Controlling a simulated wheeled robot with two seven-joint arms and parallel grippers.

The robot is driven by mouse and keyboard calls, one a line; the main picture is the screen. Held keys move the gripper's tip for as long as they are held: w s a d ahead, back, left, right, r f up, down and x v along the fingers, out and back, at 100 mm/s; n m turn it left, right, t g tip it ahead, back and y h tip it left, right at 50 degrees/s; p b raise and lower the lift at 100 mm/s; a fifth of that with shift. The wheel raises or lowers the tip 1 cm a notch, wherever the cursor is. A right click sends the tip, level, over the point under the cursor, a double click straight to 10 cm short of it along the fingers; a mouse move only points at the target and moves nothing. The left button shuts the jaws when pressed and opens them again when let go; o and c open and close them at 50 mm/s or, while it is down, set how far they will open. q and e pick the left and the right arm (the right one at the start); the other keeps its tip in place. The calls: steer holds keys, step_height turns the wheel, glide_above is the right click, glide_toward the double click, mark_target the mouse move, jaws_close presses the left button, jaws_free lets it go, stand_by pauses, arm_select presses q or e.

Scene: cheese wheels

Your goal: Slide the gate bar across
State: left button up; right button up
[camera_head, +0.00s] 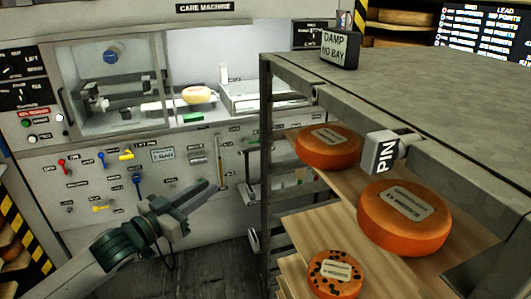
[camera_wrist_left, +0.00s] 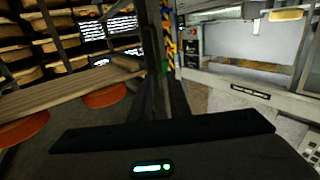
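A grey metal rack (camera_head: 430,75) stands at the right. A rail (camera_head: 350,117) runs along its near top edge and carries a block labelled PIN (camera_head: 384,157). I cannot tell for sure which piece is the gate bar. My left gripper (camera_head: 203,195) is in front of the machine panel, left of the rack and apart from it. Its dark fingers look closed together with nothing between them; they also show in the left wrist view (camera_wrist_left: 160,60). My right gripper is out of view.
Orange cheese wheels (camera_head: 405,218) lie on the rack's wooden shelves. A DAMP NO BAY sign (camera_head: 340,49) stands on the rack top. The care machine (camera_head: 130,90) with knobs and levers fills the left. Dark open floor lies between machine and rack.

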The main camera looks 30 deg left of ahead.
arm_select(q)
steer(key=p, duration=0.5)
glide_above(248, 183)
steer(key=shift+w+a+r, duration=0.15)
steer(key=shift+w+r, duration=0.1)
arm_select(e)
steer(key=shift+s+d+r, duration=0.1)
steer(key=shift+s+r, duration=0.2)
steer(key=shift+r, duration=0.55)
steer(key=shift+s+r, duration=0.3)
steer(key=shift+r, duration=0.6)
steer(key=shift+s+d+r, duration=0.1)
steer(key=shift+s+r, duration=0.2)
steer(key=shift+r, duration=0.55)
arm_select(q)
jaws_close()
